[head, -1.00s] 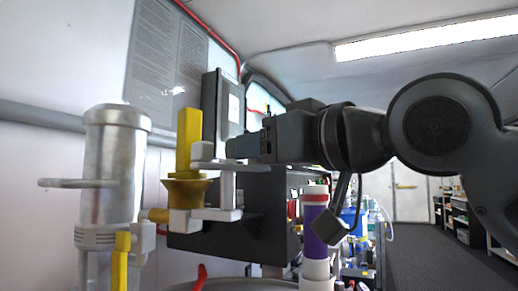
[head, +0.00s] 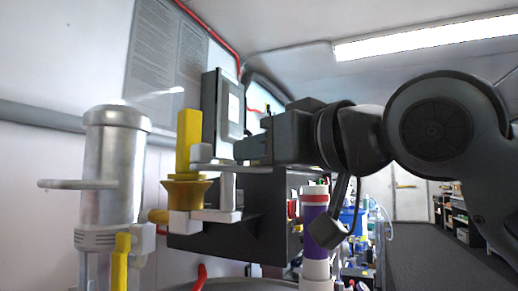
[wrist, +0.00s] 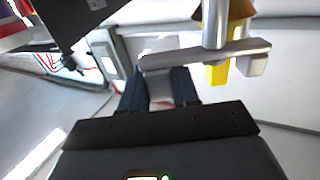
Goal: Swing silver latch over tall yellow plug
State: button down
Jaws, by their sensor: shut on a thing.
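The tall yellow plug (head: 188,140) stands upright in a yellow funnel-shaped seat (head: 187,192) in the head view. The silver latch (head: 213,165) is a flat bar on a vertical post (head: 227,190) just right of the plug. One end of the bar lies at or in front of the plug's side. My gripper (head: 240,149) reaches in from the right and is shut on the latch's other end. In the wrist view the latch bar (wrist: 205,55) runs from my fingertips (wrist: 157,82) across the yellow plug (wrist: 217,74). The exact grip contact is partly hidden.
A silver cylinder (head: 112,165) with a side handle stands left of the plug. A black box (head: 222,110) and a dark panel (head: 262,215) are behind the latch. A purple and white tube (head: 315,225) stands below my arm.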

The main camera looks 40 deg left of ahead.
jog(key=m+t, duration=0.1)
jog(key=m+t+h, duration=0.1)
jog(key=d+t+p, duration=0.1)
jog(key=t, duration=0.1)
jog(key=shift+s+r+m, duration=0.15)
jog(key=shift+s+m, duration=0.2)
jog(key=shift+m, duration=0.05)
jog(key=shift+s+d+m+t+h+p, duration=0.55)
jog(key=shift+m+t+h, duration=1.15)
jog(key=shift+h, duration=0.4)
jog(key=shift+s+d+m+t+h+p, duration=0.45)
jog(key=shift+m+t+h+p, duration=0.25)
jog(key=shift+m+t+h, duration=1.2)
jog(key=shift+s+d+m+t+h+p, duration=0.5)
jog(key=shift+m+t+h, duration=0.9)
jog(key=shift+h, duration=0.9)
jog(key=shift+a, duration=0.1)
jog(key=c, duration=0.9)
grip_release()
jog(key=shift+v, duration=4)
